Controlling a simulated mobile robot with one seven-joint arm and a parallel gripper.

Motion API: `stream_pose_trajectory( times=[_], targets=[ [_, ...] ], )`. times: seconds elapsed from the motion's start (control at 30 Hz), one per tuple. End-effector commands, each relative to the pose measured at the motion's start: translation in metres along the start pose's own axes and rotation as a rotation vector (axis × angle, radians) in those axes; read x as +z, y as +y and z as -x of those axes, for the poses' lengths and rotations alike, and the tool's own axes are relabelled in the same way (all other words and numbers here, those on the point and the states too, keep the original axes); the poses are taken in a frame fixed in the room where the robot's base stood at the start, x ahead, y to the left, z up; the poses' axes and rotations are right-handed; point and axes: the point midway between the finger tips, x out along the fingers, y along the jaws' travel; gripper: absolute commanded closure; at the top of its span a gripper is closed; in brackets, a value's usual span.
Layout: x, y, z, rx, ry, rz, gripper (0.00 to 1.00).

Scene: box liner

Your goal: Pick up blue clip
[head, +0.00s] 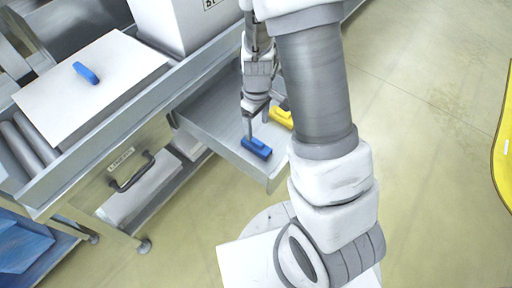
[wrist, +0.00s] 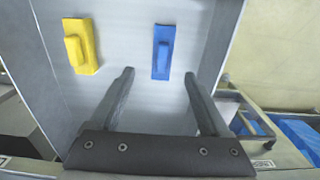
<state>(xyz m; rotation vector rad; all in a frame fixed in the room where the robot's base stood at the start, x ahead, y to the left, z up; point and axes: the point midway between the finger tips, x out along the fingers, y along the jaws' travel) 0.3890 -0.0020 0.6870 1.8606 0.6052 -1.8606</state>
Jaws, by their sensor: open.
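A blue clip (head: 257,148) lies in the open grey drawer (head: 205,123), near its front edge. In the wrist view the blue clip (wrist: 162,52) lies flat on the drawer floor, ahead of the fingertips and in line with the space between them. My gripper (head: 257,123) points down into the drawer, close to the clip. In the wrist view my gripper (wrist: 159,74) has its two fingers apart with nothing between them. Another blue clip (head: 86,73) lies on a white box top on the bench.
A yellow clip (head: 282,117) lies in the same drawer; it shows left of the blue one in the wrist view (wrist: 80,46). The drawer walls (wrist: 218,45) rise around the clips. A white box (head: 180,22) stands on the bench. A closed drawer with a handle (head: 131,172) is at the left.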

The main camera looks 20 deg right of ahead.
Motion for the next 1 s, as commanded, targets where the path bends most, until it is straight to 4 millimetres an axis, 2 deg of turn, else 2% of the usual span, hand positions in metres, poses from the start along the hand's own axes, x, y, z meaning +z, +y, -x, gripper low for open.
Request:
stream_pose_trajectory(
  times=[0.03, 0.1, 0.37, 0.7, 0.97, 1.0],
  targets=[
    [0.001, 0.000, -0.014, -0.002, -0.003, -0.002, 0.20],
    [0.001, 0.000, -0.023, -0.001, -0.002, -0.001, 0.20],
    [0.001, -0.001, -0.036, 0.000, 0.000, -0.001, 0.20],
    [0.003, -0.004, -0.082, -0.002, -0.002, -0.001, 0.20],
    [0.002, -0.004, -0.084, 0.000, 0.000, -0.001, 0.20],
    [0.002, -0.004, -0.084, 0.000, 0.000, -0.001, 0.24]
  ],
)
